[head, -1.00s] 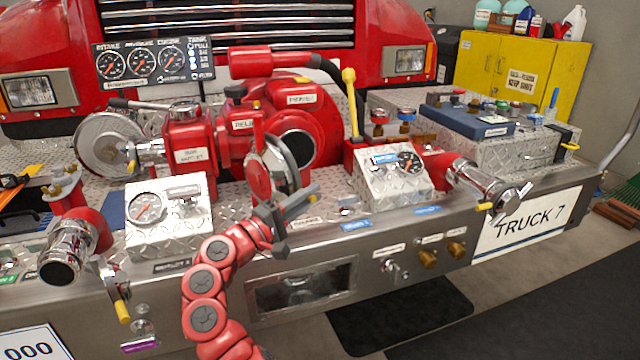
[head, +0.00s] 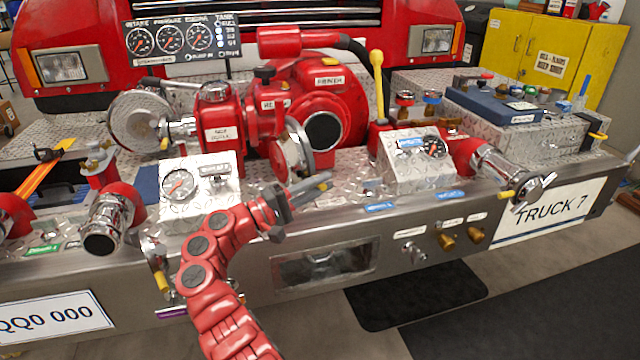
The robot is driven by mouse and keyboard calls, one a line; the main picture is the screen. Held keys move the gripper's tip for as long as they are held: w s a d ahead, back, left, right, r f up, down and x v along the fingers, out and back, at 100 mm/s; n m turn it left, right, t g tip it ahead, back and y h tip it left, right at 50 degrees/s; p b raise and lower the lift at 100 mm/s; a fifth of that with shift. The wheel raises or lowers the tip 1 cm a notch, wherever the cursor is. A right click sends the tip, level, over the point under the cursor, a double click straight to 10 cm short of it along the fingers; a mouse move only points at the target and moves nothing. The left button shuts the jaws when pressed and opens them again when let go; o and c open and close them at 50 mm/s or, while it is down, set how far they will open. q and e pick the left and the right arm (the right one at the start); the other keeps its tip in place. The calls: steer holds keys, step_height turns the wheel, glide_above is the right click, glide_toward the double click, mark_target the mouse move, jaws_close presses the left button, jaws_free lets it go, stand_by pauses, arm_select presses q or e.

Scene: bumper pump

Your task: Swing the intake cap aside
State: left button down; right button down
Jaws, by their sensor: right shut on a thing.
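The intake cap (head: 289,160) is a round red disc with a chrome rim and a dark curved handle. It stands open, edge-on to the front left of the red pump housing's round dark intake opening (head: 323,132), which shows largely uncovered. My right gripper (head: 312,187), at the end of a red jointed arm, is shut at the cap's lower edge. The exact contact between the jaws and the cap is too small to make out. My left gripper is not in view.
A gauge box (head: 196,200) stands left of my right arm, another (head: 413,175) right of the cap. A chrome outlet (head: 505,175) juts out at right. The bumper deck (head: 345,190) has little free room.

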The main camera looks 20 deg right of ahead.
steer(key=c, duration=0.8)
jaws_free()
steer(key=shift+w, duration=0.1)
steer(key=shift+r, duration=0.1)
steer(key=shift+r, duration=0.4)
step_height(320, 180, up, 3)
steer(key=shift+p, duration=0.5)
steer(key=s+a, duration=0.1)
steer(key=s, duration=0.4)
steer(key=s+a, duration=0.2)
steer(key=s, duration=0.3)
steer(key=s+a+r, duration=0.1)
steer(key=s+a, duration=0.1)
steer(key=s, duration=0.3)
steer(key=shift+s+a+p, duration=0.1)
steer(key=shift+s+p, duration=0.05)
steer(key=shift+p, duration=0.25)
